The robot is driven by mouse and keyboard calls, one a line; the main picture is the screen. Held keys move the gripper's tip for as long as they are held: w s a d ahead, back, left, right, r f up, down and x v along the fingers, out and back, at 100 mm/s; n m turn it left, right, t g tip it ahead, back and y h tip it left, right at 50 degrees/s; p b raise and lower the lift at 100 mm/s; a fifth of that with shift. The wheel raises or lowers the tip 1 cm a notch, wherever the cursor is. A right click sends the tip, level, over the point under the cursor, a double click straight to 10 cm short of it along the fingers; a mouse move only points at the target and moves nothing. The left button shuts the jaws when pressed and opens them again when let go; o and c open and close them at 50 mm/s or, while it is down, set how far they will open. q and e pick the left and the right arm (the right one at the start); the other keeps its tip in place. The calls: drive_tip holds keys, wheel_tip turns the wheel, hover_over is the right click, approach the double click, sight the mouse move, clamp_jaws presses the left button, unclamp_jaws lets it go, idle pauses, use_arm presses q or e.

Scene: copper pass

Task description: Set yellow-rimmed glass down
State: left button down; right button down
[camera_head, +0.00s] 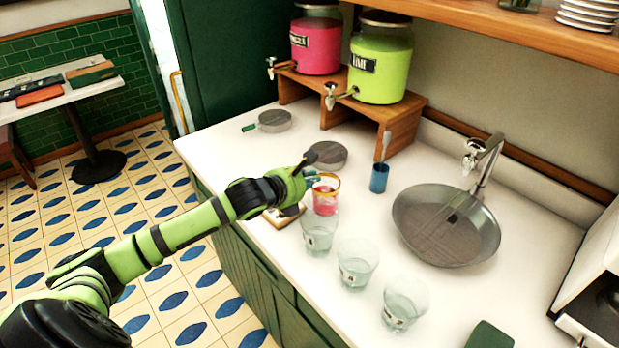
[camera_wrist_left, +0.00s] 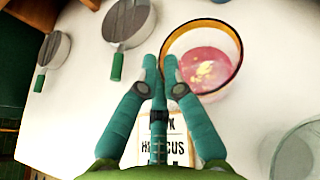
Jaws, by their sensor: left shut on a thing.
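The yellow-rimmed glass (camera_head: 326,196) holds pink-red liquid and is upright at the counter's left part. In the left wrist view the glass (camera_wrist_left: 212,72) shows its amber rim and pink contents from above. My left gripper (camera_head: 312,178) reaches it from the left. Its teal fingertips (camera_wrist_left: 162,65) are close together at the near rim, shut on the glass wall. I cannot tell whether the glass base touches the surface below. My right gripper is not in view.
A lettered card (camera_wrist_left: 155,148) lies below the gripper; it also shows in the head view (camera_head: 284,217). Clear glasses (camera_head: 318,236) stand in a row nearby.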

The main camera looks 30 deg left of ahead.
use_arm(q)
drive_tip(key=c, duration=1.3)
unclamp_jaws()
drive_tip(key=shift+c, duration=0.2)
drive_tip(key=v, duration=1.2)
drive_tip(key=shift+b, duration=0.45)
drive_tip(key=shift+r, duration=0.1)
